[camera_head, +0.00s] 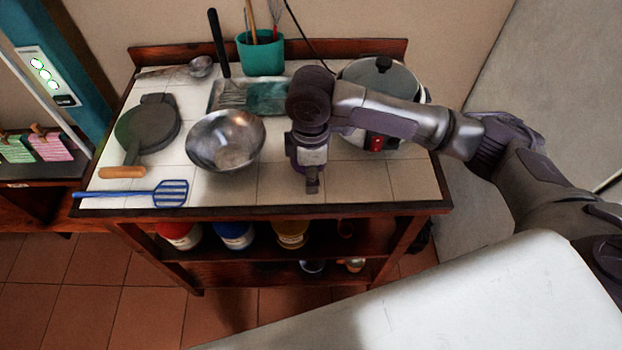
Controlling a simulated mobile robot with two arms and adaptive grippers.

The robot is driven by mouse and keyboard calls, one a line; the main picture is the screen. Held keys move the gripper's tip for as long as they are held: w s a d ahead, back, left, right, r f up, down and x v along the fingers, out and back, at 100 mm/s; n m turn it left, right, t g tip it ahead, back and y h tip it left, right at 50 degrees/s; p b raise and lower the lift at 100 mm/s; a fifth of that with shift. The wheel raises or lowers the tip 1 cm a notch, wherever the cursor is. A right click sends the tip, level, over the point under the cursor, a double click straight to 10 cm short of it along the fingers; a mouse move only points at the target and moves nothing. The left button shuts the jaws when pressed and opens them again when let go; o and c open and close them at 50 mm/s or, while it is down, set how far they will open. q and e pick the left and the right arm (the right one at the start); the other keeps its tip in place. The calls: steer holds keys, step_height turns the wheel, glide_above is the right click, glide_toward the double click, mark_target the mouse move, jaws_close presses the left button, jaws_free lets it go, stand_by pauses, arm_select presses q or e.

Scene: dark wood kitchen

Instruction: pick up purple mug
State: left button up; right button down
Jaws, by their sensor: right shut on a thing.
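My right gripper (311,182) points down over the front right part of the tiled cart top, its arm coming in from the right. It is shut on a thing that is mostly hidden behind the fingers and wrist. Only dark purple edges show there, which fit the purple mug, but I cannot make out its shape or whether it is clear of the tiles. No other purple mug shows. My left gripper is not in view.
A metal bowl (226,142) stands left of the gripper, with a blue slotted spatula (170,193) and a dark pan (148,125) farther left. A rice cooker (382,78) is behind my arm, a teal utensil holder (261,56) at the back. The front right tiles are clear.

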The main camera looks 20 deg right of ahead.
steer(key=s+d+r, duration=0.6)
steer(key=s+r, duration=0.1)
steer(key=s, duration=0.2)
steer(key=shift+s+d+b, duration=0.2)
steer(key=shift+d+b, duration=0.05)
steer(key=shift+b, duration=0.2)
stand_by(0.3)
steer(key=m, duration=0.5)
steer(key=w+m, duration=0.1)
steer(key=m, duration=0.4)
steer(key=f+m, duration=0.1)
steer(key=m, duration=0.4)
steer(key=shift+w+a+f, duration=0.1)
steer(key=shift+w+a, duration=0.1)
steer(key=shift+a, duration=0.2)
